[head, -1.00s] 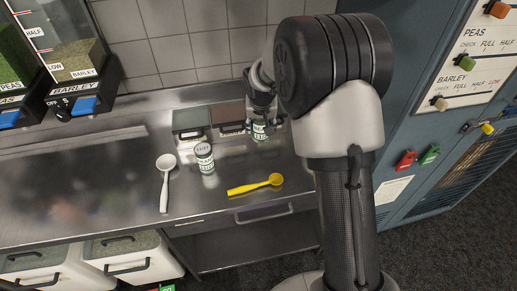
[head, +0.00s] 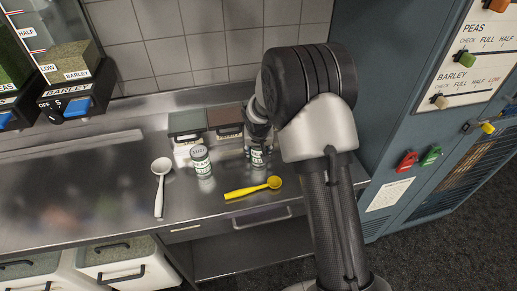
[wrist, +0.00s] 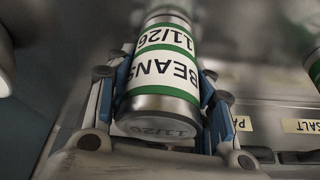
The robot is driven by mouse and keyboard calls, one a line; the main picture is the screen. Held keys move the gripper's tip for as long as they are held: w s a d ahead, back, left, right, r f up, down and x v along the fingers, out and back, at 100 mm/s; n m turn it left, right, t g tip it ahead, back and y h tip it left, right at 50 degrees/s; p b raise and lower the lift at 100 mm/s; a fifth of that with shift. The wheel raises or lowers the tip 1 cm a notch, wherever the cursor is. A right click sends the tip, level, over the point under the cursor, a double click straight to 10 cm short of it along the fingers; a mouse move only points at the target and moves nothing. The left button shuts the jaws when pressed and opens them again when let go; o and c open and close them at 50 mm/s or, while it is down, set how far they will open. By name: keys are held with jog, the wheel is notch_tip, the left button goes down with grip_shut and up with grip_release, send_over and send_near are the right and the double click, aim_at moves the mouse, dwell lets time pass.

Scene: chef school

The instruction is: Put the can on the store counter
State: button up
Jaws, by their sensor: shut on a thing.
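A silver can with a white and green label reading BEANS 11/26 (wrist: 165,68) fills the middle of the wrist view. My gripper (wrist: 172,100) is shut on it, with a blue-padded finger on each side. In the head view the held can (head: 258,157) shows below my gripper (head: 259,136), partly hidden by my arm. It is over the steel counter (head: 90,190); I cannot tell whether its base touches the surface. A second, similar can (head: 200,160) stands upright on the counter to the left of the held one.
Two lidded boxes, one grey (head: 186,123) and one brown (head: 225,117), stand behind the cans. The counter's left part is clear. A blue-grey cabinet (head: 360,130) stands at the right.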

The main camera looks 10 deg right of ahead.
jog(key=shift+f, duration=0.15)
jog(key=o, duration=1.3)
jog(key=shift+r, duration=0.25)
jog(key=p+v, duration=0.2)
jog(key=v, duration=0.9)
jog(key=shift+s+r+p, duration=0.2)
jog(key=shift+p, duration=0.15)
jog(key=s+r+n, duration=0.1)
jog(key=s+r, duration=0.7)
jog(key=s, duration=0.3)
jog(key=s+r, duration=0.9)
jog(key=s, duration=0.3)
jog(key=shift+n+y, duration=0.5)
jog(key=shift+n, duration=0.3)
jog(key=s, duration=1.1)
jog(key=shift+s+a+f, duration=0.1)
jog(key=shift+a+f, duration=0.2)
